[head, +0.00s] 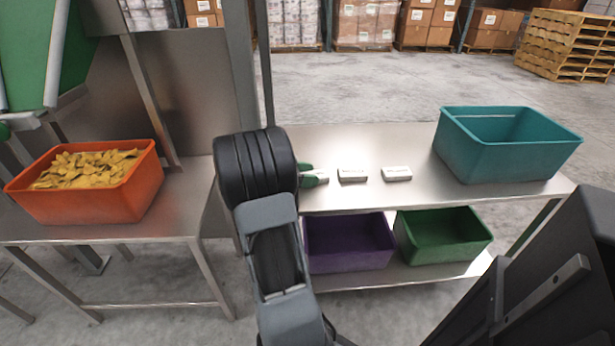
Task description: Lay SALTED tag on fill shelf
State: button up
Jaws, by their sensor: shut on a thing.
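My gripper (315,177) is low over the left part of a steel table (400,146), its green-tipped fingers pointing right. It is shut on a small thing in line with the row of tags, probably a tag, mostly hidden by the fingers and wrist. Two pale block-like tags, a left one (352,175) and a right one (397,174), lie on the table to the right of my gripper. Their print is too small to read, so I cannot tell which is SALTED. No surface is readably marked as the fill shelf.
An orange crate of yellow chips (140,187) stands on a left steel stand (185,208). A teal crate (505,150) stands at the table's right end. Purple (348,262) and green (440,257) crates sit on the lower shelf (400,275). A steel post (240,70) rises behind my wrist.

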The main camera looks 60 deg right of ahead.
jog(key=o, duration=0.9)
jog(key=shift+r+p, duration=0.15)
jog(key=shift+p, duration=0.5)
